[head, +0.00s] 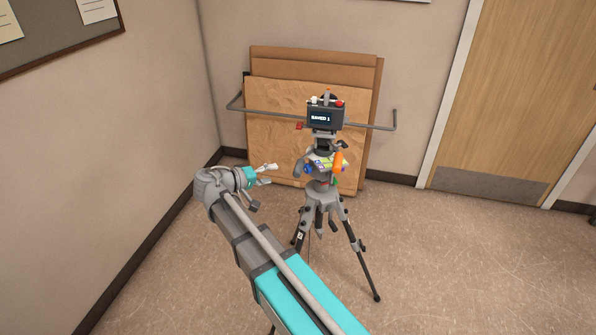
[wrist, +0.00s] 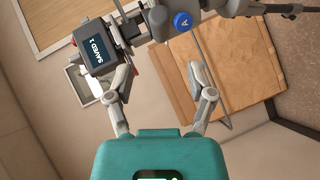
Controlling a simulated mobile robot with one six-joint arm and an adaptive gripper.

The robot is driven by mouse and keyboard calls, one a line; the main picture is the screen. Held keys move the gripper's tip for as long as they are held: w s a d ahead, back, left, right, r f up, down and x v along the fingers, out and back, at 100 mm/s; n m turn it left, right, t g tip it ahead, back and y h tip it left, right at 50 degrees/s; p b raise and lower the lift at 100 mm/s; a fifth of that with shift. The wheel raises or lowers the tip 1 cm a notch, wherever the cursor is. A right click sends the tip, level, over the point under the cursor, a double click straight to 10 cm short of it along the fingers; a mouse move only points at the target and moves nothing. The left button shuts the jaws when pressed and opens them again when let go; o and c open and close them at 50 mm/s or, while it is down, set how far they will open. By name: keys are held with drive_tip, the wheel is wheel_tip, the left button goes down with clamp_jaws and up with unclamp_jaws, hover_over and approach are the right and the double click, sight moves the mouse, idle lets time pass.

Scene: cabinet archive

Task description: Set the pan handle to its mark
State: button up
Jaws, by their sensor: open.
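The tripod head (head: 322,166) stands on a grey tripod with a small black display box (head: 325,116) on top, reading "SAVED 1". An orange grip (head: 338,162) with a green end hangs at the head's right side; it may be the pan handle, but I cannot be sure. A blue round knob (head: 308,169) sits at the head's left; in the wrist view this knob (wrist: 183,20) shows the letter A. The handle's mark cannot be picked out. My gripper (head: 266,173) is open and empty, left of the tripod head and apart from it.
The tripod legs (head: 362,262) spread over the floor. A wooden door (head: 528,85) is at the right. Open floor (head: 450,260) lies right of the tripod.

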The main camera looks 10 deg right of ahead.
sight(298, 169)
drive_tip(key=b+x, duration=0.2)
drive_tip(key=x, duration=0.9)
drive_tip(key=shift+r+b, duration=0.1)
drive_tip(key=shift+b, duration=0.25)
drive_tip(key=shift+a, duration=0.1)
clamp_jaws()
